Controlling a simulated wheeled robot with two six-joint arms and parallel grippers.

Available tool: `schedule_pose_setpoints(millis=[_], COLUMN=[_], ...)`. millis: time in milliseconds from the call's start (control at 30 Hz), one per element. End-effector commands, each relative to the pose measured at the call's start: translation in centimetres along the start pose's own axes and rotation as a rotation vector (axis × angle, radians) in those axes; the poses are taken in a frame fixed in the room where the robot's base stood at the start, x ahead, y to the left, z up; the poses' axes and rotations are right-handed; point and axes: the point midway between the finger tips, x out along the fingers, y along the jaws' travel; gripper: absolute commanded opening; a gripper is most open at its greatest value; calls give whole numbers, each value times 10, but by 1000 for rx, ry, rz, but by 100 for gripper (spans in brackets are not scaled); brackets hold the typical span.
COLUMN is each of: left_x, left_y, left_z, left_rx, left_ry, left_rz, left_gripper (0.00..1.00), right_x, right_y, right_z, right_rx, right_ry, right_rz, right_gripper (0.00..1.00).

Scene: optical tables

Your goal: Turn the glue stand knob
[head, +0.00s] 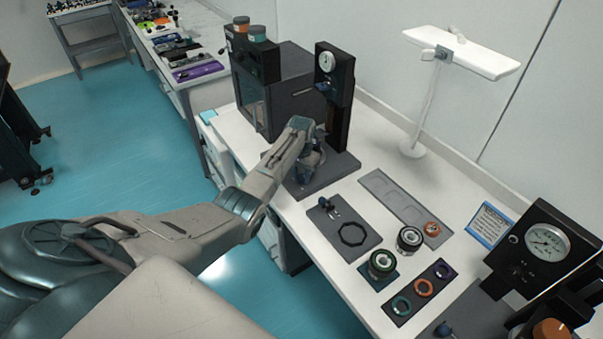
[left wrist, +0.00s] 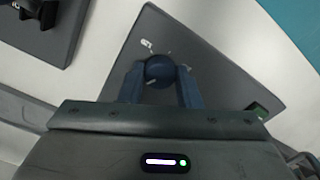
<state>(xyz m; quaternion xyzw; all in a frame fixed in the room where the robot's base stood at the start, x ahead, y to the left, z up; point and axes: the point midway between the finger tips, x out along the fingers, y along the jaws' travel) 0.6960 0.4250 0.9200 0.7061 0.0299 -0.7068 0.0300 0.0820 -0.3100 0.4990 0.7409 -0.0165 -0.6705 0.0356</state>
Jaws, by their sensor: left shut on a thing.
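The black stand (head: 340,115) with a round gauge rises from a dark grey base (head: 345,162) at the back of the white table. My left gripper (head: 312,160) is low over that base, in front of the column. In the left wrist view, a round dark blue knob (left wrist: 160,70) sits on a grey plate (left wrist: 207,75), with a white mark and small ticks beside it. The two blue fingers of my left gripper (left wrist: 161,80) are on either side of the knob and shut on it. In the head view the gripper hides the knob. My right gripper is not in view.
A black boxy machine (head: 290,95) stands left of the stand. A grey plate (head: 345,228), round parts (head: 410,238), a ring tray (head: 420,293) and a gauge unit (head: 545,245) lie to the right. A white lamp-like stand (head: 412,150) is behind.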

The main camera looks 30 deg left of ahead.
Motion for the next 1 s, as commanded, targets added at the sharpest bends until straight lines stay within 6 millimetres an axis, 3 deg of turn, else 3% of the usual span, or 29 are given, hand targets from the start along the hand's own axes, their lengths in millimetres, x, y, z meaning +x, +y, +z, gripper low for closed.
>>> schedule_pose_setpoints(millis=[1000], left_x=[-2], left_y=[0], left_z=[-2], left_rx=[963], left_ry=[5], left_rz=[-2], left_gripper=[8], right_x=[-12], right_y=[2], right_z=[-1], right_rx=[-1], right_ry=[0], right_rz=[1], right_gripper=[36])
